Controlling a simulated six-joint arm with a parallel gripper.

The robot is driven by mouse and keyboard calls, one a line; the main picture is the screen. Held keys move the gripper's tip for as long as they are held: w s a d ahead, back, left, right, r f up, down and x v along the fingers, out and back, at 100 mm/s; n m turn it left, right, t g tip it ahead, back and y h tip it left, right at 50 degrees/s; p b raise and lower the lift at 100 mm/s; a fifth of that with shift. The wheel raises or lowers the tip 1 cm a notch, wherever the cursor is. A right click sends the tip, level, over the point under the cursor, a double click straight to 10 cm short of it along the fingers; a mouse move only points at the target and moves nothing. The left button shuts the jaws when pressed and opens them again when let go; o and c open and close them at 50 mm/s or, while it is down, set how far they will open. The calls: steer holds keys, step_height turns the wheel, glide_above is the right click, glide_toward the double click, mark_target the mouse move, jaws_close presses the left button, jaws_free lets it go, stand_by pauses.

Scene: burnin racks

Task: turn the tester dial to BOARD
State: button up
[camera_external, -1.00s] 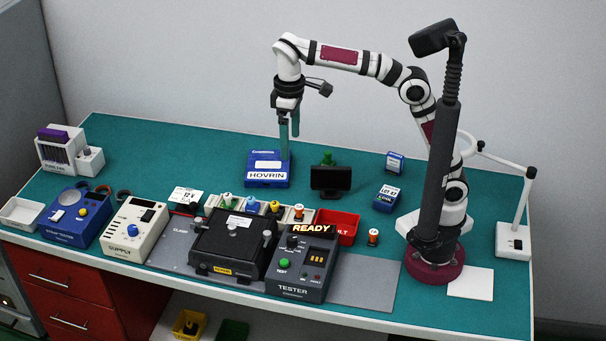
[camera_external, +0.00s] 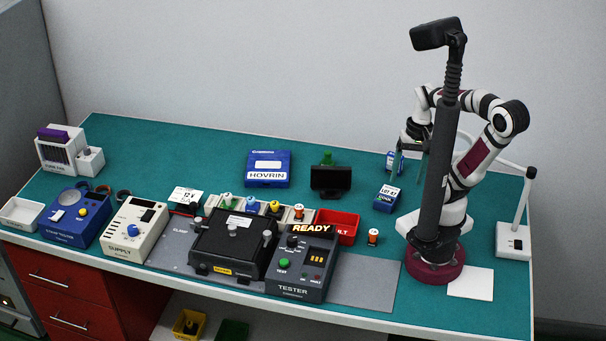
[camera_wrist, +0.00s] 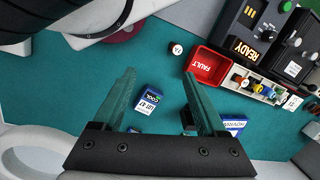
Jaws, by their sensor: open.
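The tester (camera_external: 299,270) is a dark grey box at the front of the bench with a lit READY sign. Its black dial (camera_external: 292,241) sits at the upper left of its face, beside the sign; its setting is too small to read. A green TEST button (camera_external: 284,263) is below the dial. The tester (camera_wrist: 252,20) also shows at the top right in the wrist view. My gripper (camera_external: 411,157) is at the right, far from the tester and above the small blue boxes. In the wrist view my gripper (camera_wrist: 158,88) is open and empty, its teal fingers wide apart.
A black fixture (camera_external: 232,245) is left of the tester. A blue LOT 47 box (camera_external: 386,198) is near my base. Bench between HOVRIN box (camera_external: 268,168) and back edge is clear.

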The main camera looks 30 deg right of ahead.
steer(key=w+n, duration=0.1)
steer(key=w+a+r+n, duration=0.2)
steer(key=shift+w+a+n, duration=0.25)
steer(key=shift+w+n, duration=0.05)
steer(key=shift+w, duration=0.1)
steer(key=shift+c, duration=0.2)
steer(key=n+h, duration=0.2)
steer(key=n, duration=1.6)
glide_above(293, 238)
steer(key=w, duration=0.1)
steer(key=f, duration=1.5)
steer(key=shift+s+f, duration=0.2)
steer(key=shift+s, duration=0.2)
steer(key=shift+f, duration=0.45)
steer(key=shift+c, duration=0.3)
jaws_close()
